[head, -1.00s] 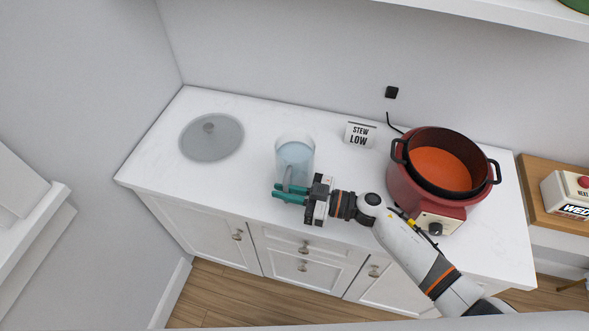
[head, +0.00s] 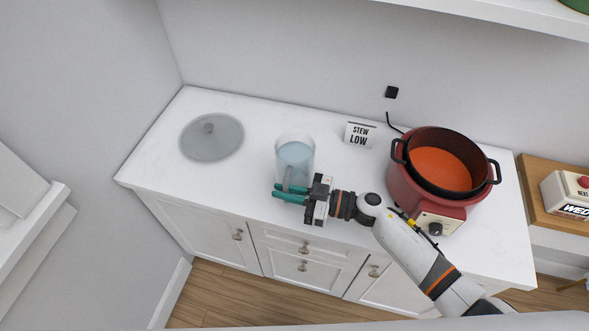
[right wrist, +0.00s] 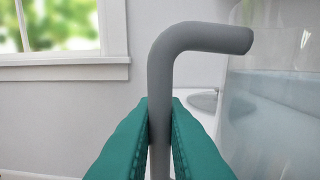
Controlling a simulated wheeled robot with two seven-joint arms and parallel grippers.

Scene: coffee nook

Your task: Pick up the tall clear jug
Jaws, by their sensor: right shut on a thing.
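The tall clear jug (head: 295,155) stands on the white counter and holds pale blue liquid. Its grey handle (right wrist: 162,95) faces the front of the counter. My right gripper (head: 287,193) is at the jug's front side, with its green fingers shut on the handle. In the right wrist view the fingers (right wrist: 160,140) press on both sides of the handle's upright part, and the jug's clear wall (right wrist: 275,110) is at the right. My left gripper is not in view.
A round glass lid (head: 211,138) lies on the counter to the left. A red stew cooker (head: 408,190) with an orange-filled pot stands at the right, close to my right arm. A "STEW LOW" sign (head: 360,134) stands behind. A shelf (head: 490,15) overhangs the back.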

